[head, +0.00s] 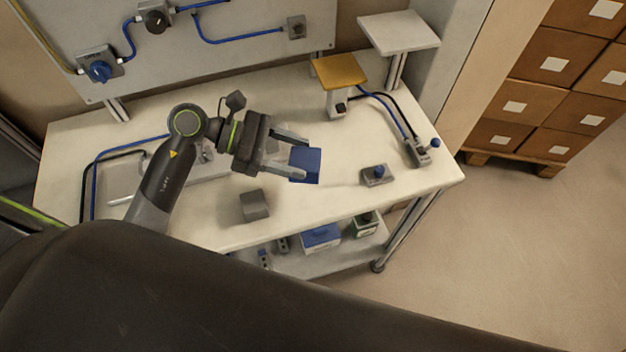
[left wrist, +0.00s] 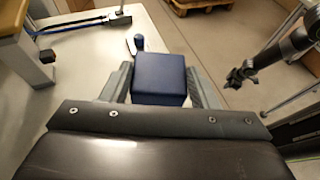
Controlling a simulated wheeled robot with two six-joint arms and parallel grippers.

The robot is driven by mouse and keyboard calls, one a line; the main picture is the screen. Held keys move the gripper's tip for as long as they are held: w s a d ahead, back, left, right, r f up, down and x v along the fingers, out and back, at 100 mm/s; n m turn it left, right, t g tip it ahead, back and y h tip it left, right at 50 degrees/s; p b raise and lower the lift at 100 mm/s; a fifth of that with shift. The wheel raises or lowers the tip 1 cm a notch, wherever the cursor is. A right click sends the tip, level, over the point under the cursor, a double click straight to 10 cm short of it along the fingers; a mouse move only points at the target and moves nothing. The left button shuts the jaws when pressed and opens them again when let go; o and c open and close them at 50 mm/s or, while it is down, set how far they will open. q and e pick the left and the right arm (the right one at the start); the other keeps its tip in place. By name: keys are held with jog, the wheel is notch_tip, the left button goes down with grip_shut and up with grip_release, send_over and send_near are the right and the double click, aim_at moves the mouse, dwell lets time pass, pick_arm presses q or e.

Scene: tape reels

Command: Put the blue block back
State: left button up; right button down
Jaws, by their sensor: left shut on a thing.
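A blue block (head: 306,165) is held between the fingertips of my left gripper (head: 289,155), over the right half of the white table in the head view. The left wrist view shows the same blue block (left wrist: 160,80) between the two fingers of the left gripper (left wrist: 160,88). The gripper is shut on it. Whether the block touches the table or hangs above it is hard to tell. My right gripper cannot be made out in the head view, and a dark arm part of mine covers the lower part of that view.
A grey block (head: 254,205) lies on the table (head: 330,215) near its front edge. Cables run along the table. Boxes sit on a lower shelf.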

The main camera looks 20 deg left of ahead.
pick_arm(q)
notch_tip(320, 180, down, 3)
jog(key=shift+a+r, duration=0.15)
jog(key=shift+r, duration=0.05)
notch_tip(320, 180, down, 4)
jog(key=shift+r+p, duration=0.1)
jog(key=shift+p, duration=0.6)
jog(key=shift+f, duration=0.35)
jog(key=shift+f+b, duration=0.2)
jog(key=shift+b, duration=0.15)
jog(key=o, duration=1.2)
jog(key=shift+r, duration=0.1)
jog(key=shift+c, duration=0.2)
jog(key=shift+o, duration=0.2)
